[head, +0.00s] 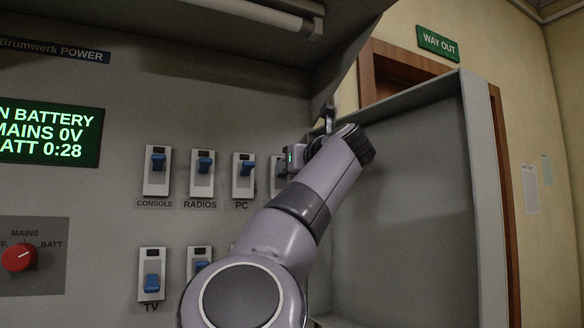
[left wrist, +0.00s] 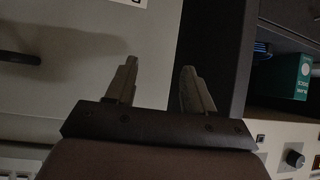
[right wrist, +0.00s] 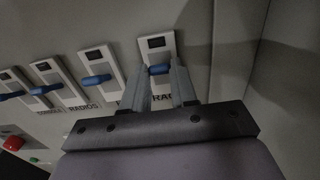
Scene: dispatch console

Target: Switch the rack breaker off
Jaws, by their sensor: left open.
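The rack breaker (right wrist: 156,43) is a pale plate with a dark window and a blue lever (right wrist: 159,69), at the right end of the upper row in the right wrist view. In the head view my right arm covers most of this breaker (head: 277,176). My left gripper (left wrist: 158,78) is open and empty, away from the breakers.
Console (head: 157,181), radios (head: 201,184) and PC (head: 243,187) breakers stand left of it, levers up. The TV breaker (head: 152,291) below has its lever low. A red knob (head: 18,257) and a green display (head: 50,135) are further left. A side panel (head: 400,190) rises at the right.

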